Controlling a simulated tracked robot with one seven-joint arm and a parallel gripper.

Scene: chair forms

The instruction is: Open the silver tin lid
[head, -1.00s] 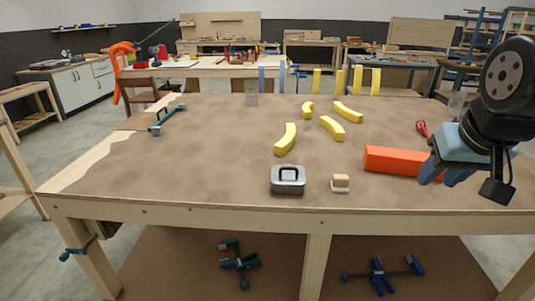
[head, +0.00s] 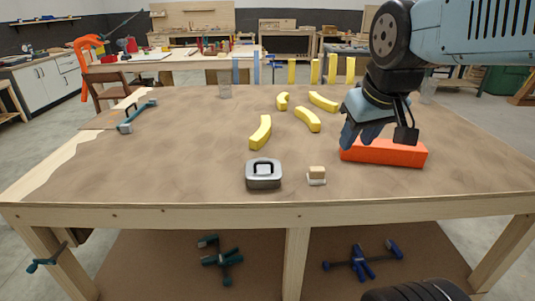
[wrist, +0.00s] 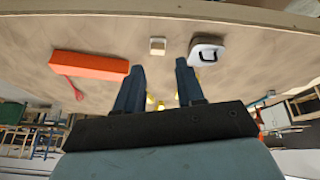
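The silver tin (head: 263,181) stands near the table's front edge, left of centre in the head view. Its lid (head: 263,166) is on, with a black handle on top. In the wrist view the tin (wrist: 207,53) is at the upper right, beyond my fingertips. My gripper (head: 350,140) is above the table to the right of the tin, near the orange block. In the wrist view my gripper's two fingers (wrist: 160,70) are apart with nothing held between them.
An orange block (head: 385,153) lies right of the tin. A small brush-like block (head: 317,175) sits between them, close to the tin. Yellow curved pieces (head: 261,132) lie behind. A blue-green clamp (head: 137,117) lies at the left. The table around the tin's left is clear.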

